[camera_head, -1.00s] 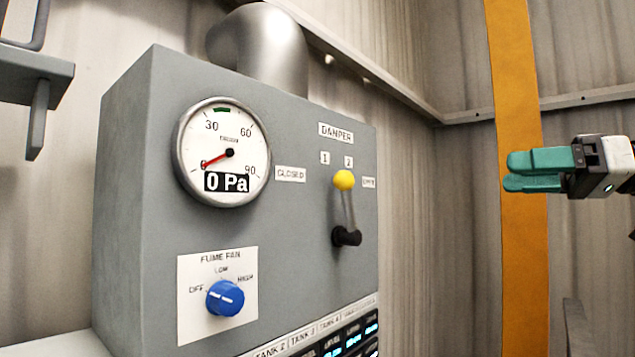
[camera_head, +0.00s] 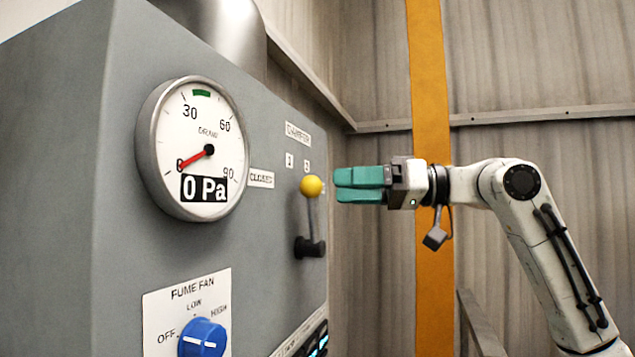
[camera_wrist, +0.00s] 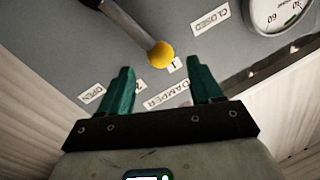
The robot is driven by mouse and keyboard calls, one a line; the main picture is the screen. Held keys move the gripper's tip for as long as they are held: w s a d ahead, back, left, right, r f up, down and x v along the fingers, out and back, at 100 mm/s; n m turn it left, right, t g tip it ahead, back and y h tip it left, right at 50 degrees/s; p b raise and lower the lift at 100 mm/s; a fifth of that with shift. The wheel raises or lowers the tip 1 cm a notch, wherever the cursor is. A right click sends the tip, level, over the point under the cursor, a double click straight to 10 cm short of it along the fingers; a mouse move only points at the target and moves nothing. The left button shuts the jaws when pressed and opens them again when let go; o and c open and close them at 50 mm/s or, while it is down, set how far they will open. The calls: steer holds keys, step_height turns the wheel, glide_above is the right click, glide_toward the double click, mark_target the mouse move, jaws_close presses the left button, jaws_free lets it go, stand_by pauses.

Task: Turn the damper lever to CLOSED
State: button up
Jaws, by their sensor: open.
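The damper lever (camera_head: 313,225) is a metal rod with a yellow ball knob (camera_head: 312,186) on a black pivot (camera_head: 308,247). It points up, below the small 1 and 2 labels, with the CLOSED label (camera_head: 261,178) to its left. The OPEN label shows only in the wrist view (camera_wrist: 92,94). My gripper (camera_head: 335,186) has teal fingers and is at knob height, just right of the knob in the head view. In the wrist view my gripper (camera_wrist: 163,72) is open and empty. The knob (camera_wrist: 161,54) is just beyond the fingertips, between their lines; contact is not visible.
The grey cabinet carries a draw gauge (camera_head: 195,150) reading 0 Pa and a blue fume fan knob (camera_head: 202,338) below it. A yellow-orange post (camera_head: 430,90) stands behind my arm against the corrugated wall.

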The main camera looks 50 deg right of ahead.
mark_target(310, 216)
steer(key=shift+p+x, duration=0.5)
steer(key=shift+x, duration=2)
steer(key=shift+c, duration=0.2)
jaws_close()
